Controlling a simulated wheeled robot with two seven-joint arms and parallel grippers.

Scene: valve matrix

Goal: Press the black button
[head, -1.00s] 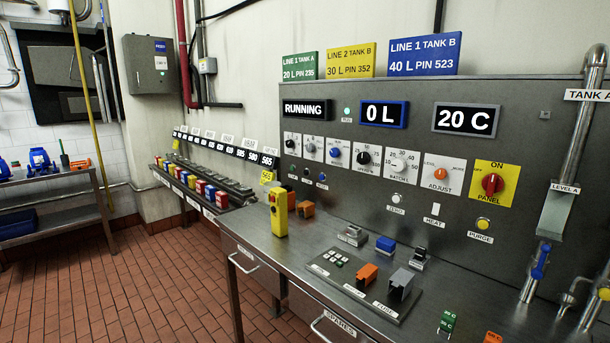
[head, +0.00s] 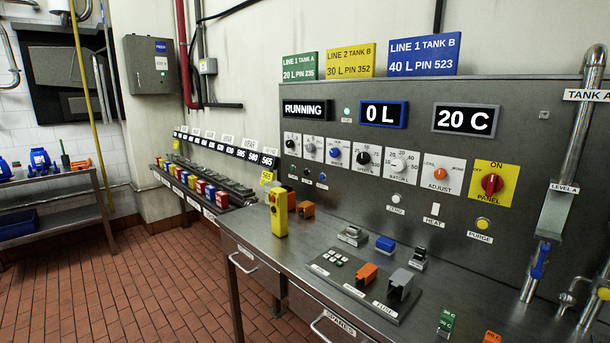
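A row of three small buttons sits low on the left part of the grey control panel (head: 540,130). They are very small here; the middle one looks like the black button (head: 307,174). A dark greenish button (head: 292,168) is on its left and a blue button (head: 322,177) on its right. Small labels under them are too small to read. Neither of my grippers is in view, and nothing is seen touching the panel.
The steel bench (head: 262,226) runs in front of the panel. A yellow upright device (head: 279,215) and an orange block (head: 305,209) stand on it below the buttons. Above are knob dials, including a black knob (head: 363,157), and a RUNNING display (head: 306,110). Tiled floor (head: 140,280) is clear at left.

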